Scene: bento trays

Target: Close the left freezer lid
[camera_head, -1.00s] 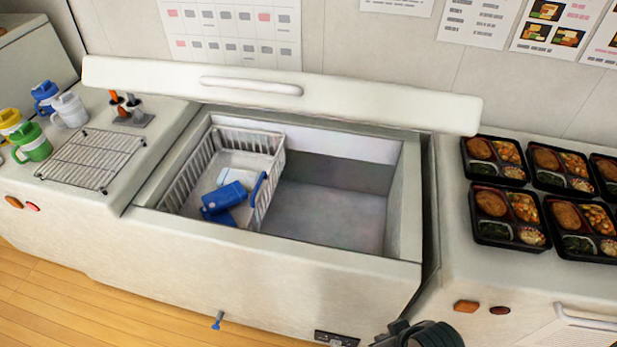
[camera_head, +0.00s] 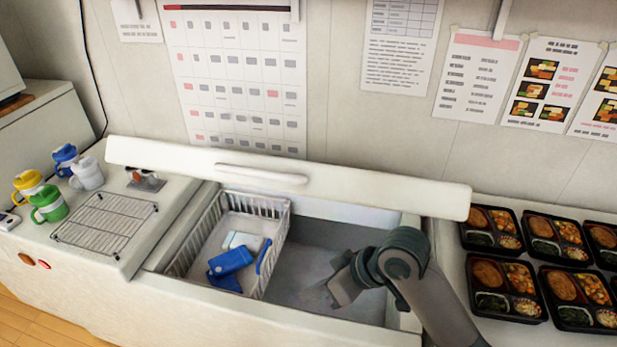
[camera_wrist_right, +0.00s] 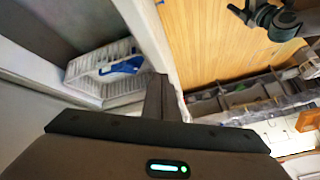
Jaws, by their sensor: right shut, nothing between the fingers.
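The freezer lid (camera_head: 330,186) is a long white panel with a pale handle bar (camera_head: 262,174). It stands raised at the back of the open freezer (camera_head: 215,318). A white wire basket (camera_head: 182,250) with blue and white packs (camera_head: 230,262) shows inside, at the left; it also shows in the right wrist view (camera_wrist_right: 85,65). My right gripper (camera_head: 340,296) is shut and empty over the right part of the opening, in front of the lid and apart from it. A dark arm part, likely my left (camera_wrist_right: 265,17), shows at the wrist view's top right; its jaws are unclear.
Several bento trays (camera_head: 505,290) stand on the right counter, near my right forearm. A wire rack (camera_head: 105,222) and several coloured mugs (camera_head: 48,205) stand on the left counter. Papers hang on the wall behind the lid.

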